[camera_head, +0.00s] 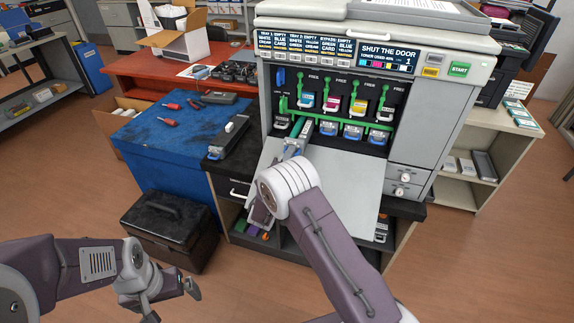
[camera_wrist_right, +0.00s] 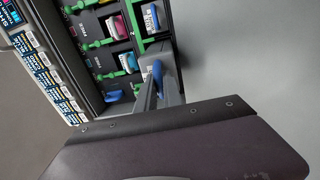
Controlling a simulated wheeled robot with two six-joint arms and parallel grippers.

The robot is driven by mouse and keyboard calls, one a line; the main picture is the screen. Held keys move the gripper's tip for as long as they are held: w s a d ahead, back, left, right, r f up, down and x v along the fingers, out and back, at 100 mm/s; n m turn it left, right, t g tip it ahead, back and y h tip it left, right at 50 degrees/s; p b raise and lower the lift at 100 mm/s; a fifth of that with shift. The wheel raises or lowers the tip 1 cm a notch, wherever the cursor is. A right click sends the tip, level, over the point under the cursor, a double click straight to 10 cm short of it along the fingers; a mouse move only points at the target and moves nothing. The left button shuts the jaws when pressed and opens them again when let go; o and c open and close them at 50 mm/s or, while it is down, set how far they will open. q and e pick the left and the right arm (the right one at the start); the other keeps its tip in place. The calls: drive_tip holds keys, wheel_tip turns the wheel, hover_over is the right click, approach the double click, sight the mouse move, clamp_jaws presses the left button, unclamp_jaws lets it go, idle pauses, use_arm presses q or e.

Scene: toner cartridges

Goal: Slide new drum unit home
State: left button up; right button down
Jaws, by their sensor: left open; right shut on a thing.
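The printer (camera_head: 420,130) has its front door (camera_head: 335,185) folded down. A drum unit (camera_head: 298,139), long with a greenish-grey top, points into the leftmost lower bay and sticks out over the door. How deep its far end sits is hidden. My right gripper (camera_head: 288,158) is shut on its near end, partly hidden by my wrist. In the right wrist view the fingers (camera_wrist_right: 150,96) are at the unit's blue handle (camera_wrist_right: 157,76). My left gripper (camera_head: 172,291) is open and empty, low at the left, away from the printer.
Other drum units (camera_head: 352,131) sit in the lower bays, below toner cartridges (camera_head: 332,103) and green levers. The panel (camera_head: 388,58) reads "SHUT THE DOOR". Another unit (camera_head: 230,136) lies on the black cabinet. A blue workbench (camera_head: 165,140) and black toolbox (camera_head: 168,225) stand left.

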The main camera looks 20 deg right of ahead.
drive_tip(key=b+x, duration=0.2)
drive_tip(key=x, duration=0.2)
drive_tip(key=b+x, duration=0.2)
drive_tip(key=x, duration=0.2)
drive_tip(key=f+b+x, duration=0.1)
drive_tip(key=b+x, duration=0.2)
drive_tip(key=shift+w+d, duration=0.3)
drive_tip(key=shift+w, duration=0.05)
drive_tip(key=shift+w+d+r, duration=0.25)
drive_tip(key=shift+w+d, duration=0.15)
drive_tip(key=shift+w, duration=0.2)
drive_tip(key=c, duration=1.4)
unclamp_jaws()
drive_tip(key=shift+o, duration=0.3)
drive_tip(key=shift+f, duration=0.15)
drive_tip(key=o, duration=0.3)
drive_tip(key=shift+s, duration=0.1)
drive_tip(key=shift+o, duration=0.2)
drive_tip(key=shift+f, duration=0.15)
